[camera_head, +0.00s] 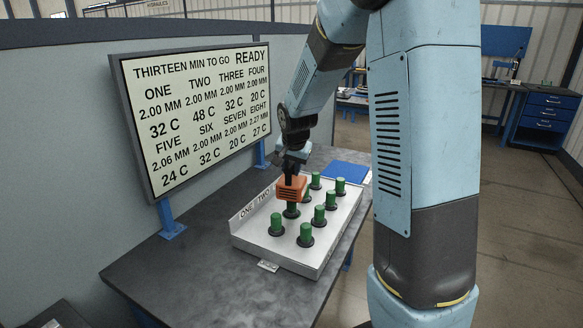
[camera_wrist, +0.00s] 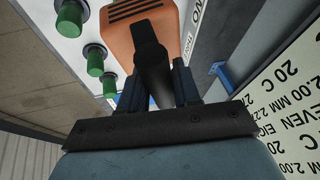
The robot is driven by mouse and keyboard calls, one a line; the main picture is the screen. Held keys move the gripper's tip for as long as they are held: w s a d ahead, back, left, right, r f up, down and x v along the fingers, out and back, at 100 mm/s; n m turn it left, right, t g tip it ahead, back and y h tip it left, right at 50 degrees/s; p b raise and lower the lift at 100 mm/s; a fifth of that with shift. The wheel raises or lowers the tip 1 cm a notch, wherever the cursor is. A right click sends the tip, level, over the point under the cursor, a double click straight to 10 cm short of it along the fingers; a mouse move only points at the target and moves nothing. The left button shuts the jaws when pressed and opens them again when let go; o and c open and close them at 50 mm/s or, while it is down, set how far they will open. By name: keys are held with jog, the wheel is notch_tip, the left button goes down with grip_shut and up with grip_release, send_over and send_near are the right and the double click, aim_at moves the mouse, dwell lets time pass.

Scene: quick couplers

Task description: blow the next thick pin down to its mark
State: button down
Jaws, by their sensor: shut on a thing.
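My gripper (camera_head: 293,160) is shut on the black handle of an orange blower (camera_head: 291,188), which hangs over the pins near the tray's "ONE TWO" side. In the wrist view, my gripper (camera_wrist: 157,88) grips the handle below the orange body (camera_wrist: 143,28). Several green pins with dark collars stand upright in a white tray (camera_head: 283,254); one pin (camera_head: 291,210) is just below the blower and partly hidden. Others include a front-left pin (camera_head: 277,224) and a front-right pin (camera_head: 306,236). The display (camera_head: 195,115) shows "READY", FIVE 2.06 MM 24 C and EIGHT 2.27 MM 27 C; the others read 2.00 MM.
The display stands along the left of the dark bench (camera_head: 200,262). A blue mat (camera_head: 343,170) lies behind the tray. A small label plate (camera_head: 268,266) is at the tray's front. The bench's near left is clear. A blue drawer cabinet (camera_head: 550,120) stands far right.

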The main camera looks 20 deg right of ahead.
jog(key=shift+s+f, duration=0.15)
jog(key=shift+f, duration=0.05)
